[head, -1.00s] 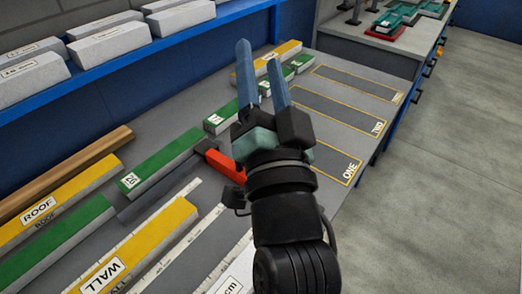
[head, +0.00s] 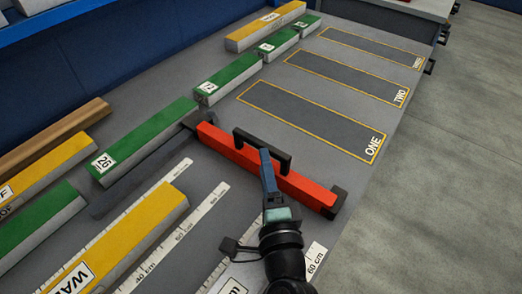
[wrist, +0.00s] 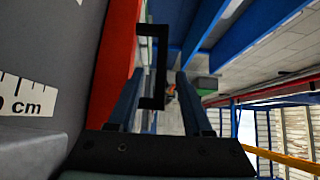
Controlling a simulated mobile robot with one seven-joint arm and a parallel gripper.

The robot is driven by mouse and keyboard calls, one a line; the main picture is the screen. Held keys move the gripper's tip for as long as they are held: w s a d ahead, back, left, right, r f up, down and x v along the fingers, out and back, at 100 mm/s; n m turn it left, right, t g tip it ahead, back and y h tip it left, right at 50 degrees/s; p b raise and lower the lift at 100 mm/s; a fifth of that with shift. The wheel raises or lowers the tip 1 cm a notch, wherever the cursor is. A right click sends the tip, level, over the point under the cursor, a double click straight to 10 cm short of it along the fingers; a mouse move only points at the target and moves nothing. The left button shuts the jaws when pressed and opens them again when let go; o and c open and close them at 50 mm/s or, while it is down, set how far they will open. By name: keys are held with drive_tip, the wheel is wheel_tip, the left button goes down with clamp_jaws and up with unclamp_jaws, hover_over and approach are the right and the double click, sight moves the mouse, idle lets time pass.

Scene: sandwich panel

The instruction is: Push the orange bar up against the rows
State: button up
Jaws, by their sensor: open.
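The orange-red bar (head: 240,153) lies on the bench with a black upright handle (head: 285,160) on top and black ends. Its left end lies close to the labelled green bars, by the gap between 26 (head: 150,140) and 12 (head: 228,78); I cannot tell if it touches. My gripper (head: 266,160) is at the handle, its fingers overlapping it in the head view. In the wrist view the open fingers (wrist: 160,78) are spread with the handle (wrist: 163,60) showing between them, and the bar (wrist: 115,50) is at the left. Contact with the handle is unclear.
Yellow bars (head: 150,228) and green bars lie in rows at the left, with rulers (head: 205,215) between and beside them. Outlined areas ONE (head: 310,120), TWO (head: 345,78) and a third beyond are empty. The bench's right edge drops to the floor (head: 450,190).

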sight(261, 142)
drive_tip(key=w, duration=0.4)
drive_tip(key=w+a, duration=0.1)
drive_tip(key=w, duration=0.1)
drive_tip(key=shift+r, duration=0.15)
clamp_jaws()
idle(1.3)
